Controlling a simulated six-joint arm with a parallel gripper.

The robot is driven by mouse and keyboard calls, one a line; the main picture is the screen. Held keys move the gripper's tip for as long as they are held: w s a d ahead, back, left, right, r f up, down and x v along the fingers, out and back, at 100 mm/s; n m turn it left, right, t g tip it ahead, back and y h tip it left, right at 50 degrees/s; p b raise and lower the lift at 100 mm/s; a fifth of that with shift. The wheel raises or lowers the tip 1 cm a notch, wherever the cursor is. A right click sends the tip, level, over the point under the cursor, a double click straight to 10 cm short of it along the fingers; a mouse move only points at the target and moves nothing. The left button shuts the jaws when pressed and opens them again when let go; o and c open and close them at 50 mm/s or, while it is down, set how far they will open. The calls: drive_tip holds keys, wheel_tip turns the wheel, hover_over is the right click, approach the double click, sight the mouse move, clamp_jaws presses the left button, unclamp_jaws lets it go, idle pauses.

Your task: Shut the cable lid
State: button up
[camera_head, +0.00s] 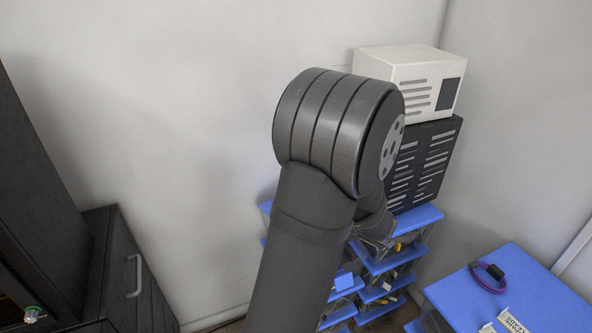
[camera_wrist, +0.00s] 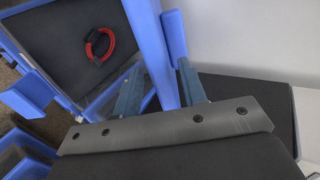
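In the wrist view, my gripper (camera_wrist: 161,88) has its two blue-grey fingers apart. A long blue panel edge (camera_wrist: 150,40) runs between them; it may be the cable lid, seen nearly edge-on, but I cannot be sure. No clear contact with either finger shows. Left of this edge is a blue-framed bin (camera_wrist: 77,99) with a dark inside, where a coiled red cable (camera_wrist: 101,44) with a black tie lies. In the head view, my dark arm covers much of the bin stack, and my gripper's fingers are not clear.
In the head view, blue-topped bins (camera_head: 418,217) stand stacked behind my arm, with a black vented case (camera_head: 430,160) and a white vented box (camera_head: 412,62) above. A blue surface (camera_head: 525,290) at right bears a purple cable (camera_head: 487,277). A dark cabinet (camera_head: 105,260) stands left.

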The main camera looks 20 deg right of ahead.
drive_tip(key=shift+s, duration=0.1)
drive_tip(key=shift+v, duration=2.9)
drive_tip(key=x, duration=0.6)
drive_tip(key=shift+w+r, duration=0.15)
drive_tip(key=shift+w, duration=0.05)
drive_tip(key=shift+c, duration=0.2)
